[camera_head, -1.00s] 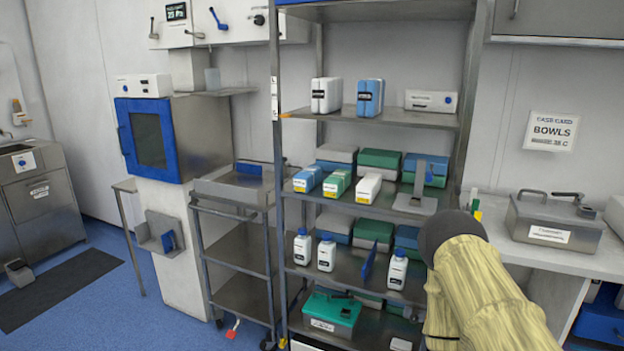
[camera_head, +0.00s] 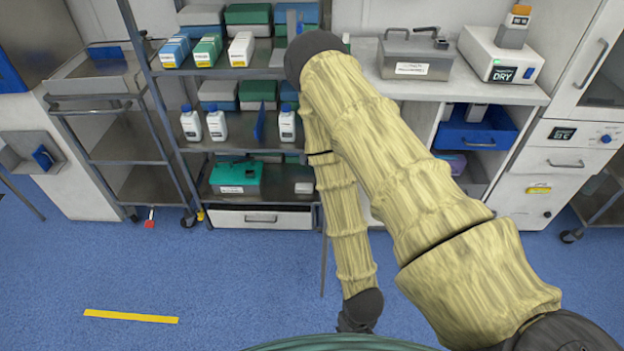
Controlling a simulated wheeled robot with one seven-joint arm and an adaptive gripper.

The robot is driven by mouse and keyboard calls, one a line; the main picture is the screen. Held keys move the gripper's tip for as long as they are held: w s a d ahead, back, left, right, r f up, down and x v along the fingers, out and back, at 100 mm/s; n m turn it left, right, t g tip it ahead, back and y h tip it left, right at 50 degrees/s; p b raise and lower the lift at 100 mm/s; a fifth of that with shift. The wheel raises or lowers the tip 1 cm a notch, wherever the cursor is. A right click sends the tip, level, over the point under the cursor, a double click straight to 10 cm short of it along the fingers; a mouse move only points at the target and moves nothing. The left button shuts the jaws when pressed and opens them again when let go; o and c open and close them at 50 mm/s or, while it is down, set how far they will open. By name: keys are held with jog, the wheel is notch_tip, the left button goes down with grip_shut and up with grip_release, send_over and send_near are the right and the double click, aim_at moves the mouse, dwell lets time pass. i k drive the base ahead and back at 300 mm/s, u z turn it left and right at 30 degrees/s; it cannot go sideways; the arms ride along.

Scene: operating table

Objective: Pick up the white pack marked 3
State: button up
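A white pack (camera_head: 241,49) with a yellow lower label stands at the right of a row of three on the upper visible shelf of the rack. A blue-topped pack (camera_head: 174,51) and a green-topped pack (camera_head: 207,50) stand to its left. Their markings are too small to read. My arm, in a pale yellow sleeve, rises from the lower right, bends near the rack and hangs down to a dark joint at bottom centre. The fingers of my gripper do not show, and the gripper is well away from the packs.
White bottles (camera_head: 191,123) and a blue upright panel (camera_head: 258,121) are on the shelf below. A green case (camera_head: 237,174) is lower. A steel cart (camera_head: 105,85) stands left of the rack; a counter with a steel box (camera_head: 414,55) is right.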

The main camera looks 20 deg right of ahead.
aim_at(242, 49)
jog(key=u, duration=1.2)
jog(key=i, duration=1.4)
jog(key=z, duration=3.05)
jog(key=i, duration=0.5)
jog(key=z, duration=0.7)
